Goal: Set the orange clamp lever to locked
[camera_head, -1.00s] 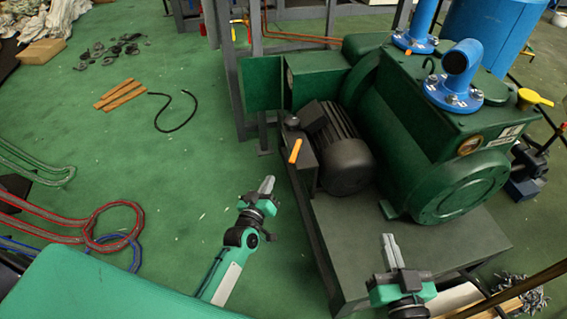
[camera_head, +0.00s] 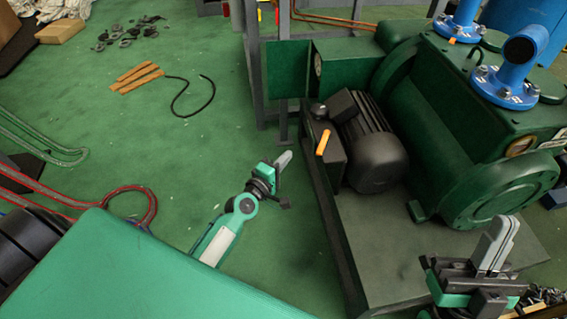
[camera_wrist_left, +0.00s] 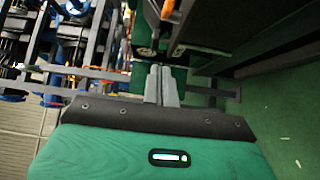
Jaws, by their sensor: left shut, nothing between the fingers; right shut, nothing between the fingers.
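The orange clamp lever (camera_head: 322,142) stands upright, slightly tilted, on a dark box at the left end of the green pump's dark motor (camera_head: 372,150). An orange piece, likely this lever, shows at the top of the left wrist view (camera_wrist_left: 167,9). My left gripper (camera_head: 284,160) is shut and empty, left of the lever and a little lower in the head view, apart from it. Its closed fingers also show in the left wrist view (camera_wrist_left: 161,84). My right gripper (camera_head: 498,242) is shut and empty at the lower right, far from the lever.
The large green pump (camera_head: 450,130) with blue flanged pipes (camera_head: 518,72) fills the right side. Its dark base plate (camera_head: 400,255) edges the floor near my left gripper. Green floor (camera_head: 200,150) is open on the left, with a black hose (camera_head: 193,96) and wooden strips (camera_head: 137,77).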

